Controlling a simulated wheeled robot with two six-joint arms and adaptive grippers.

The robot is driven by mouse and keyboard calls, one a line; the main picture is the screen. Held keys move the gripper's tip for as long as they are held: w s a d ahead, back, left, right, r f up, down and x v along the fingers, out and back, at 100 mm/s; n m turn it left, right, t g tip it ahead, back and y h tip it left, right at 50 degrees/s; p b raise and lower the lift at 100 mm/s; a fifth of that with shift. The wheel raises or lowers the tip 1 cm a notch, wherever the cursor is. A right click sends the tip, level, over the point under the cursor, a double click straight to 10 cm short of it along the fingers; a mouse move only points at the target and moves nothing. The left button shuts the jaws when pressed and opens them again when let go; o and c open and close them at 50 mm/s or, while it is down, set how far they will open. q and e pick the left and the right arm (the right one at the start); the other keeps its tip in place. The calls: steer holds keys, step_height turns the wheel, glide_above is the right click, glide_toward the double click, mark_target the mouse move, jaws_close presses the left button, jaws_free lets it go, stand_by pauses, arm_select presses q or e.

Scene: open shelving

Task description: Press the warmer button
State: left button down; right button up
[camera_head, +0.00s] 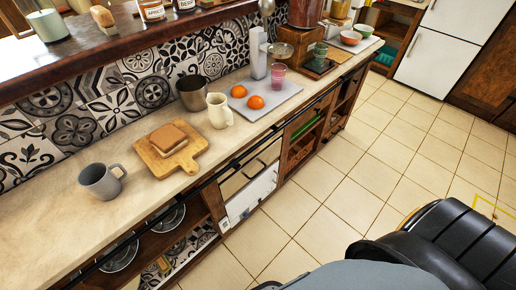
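A built-in unit with a glossy upper front and a white lower panel (252,194) sits in the counter's front, below the worktop. It may be the warmer, but I cannot tell for sure. A dark bar handle runs across its upper front. No button can be made out on it at this size. Neither of my grippers can be seen in the head view. Dark and grey parts, probably my own body, fill the lower right corner.
The worktop (50,232) holds a grey mug (100,182), a board (154,160) with bread (168,137), a cream jug (219,111), a metal cup (192,93) and a tray (281,92) with oranges. Open shelves flank the unit. The tiled floor (310,205) before it is clear.

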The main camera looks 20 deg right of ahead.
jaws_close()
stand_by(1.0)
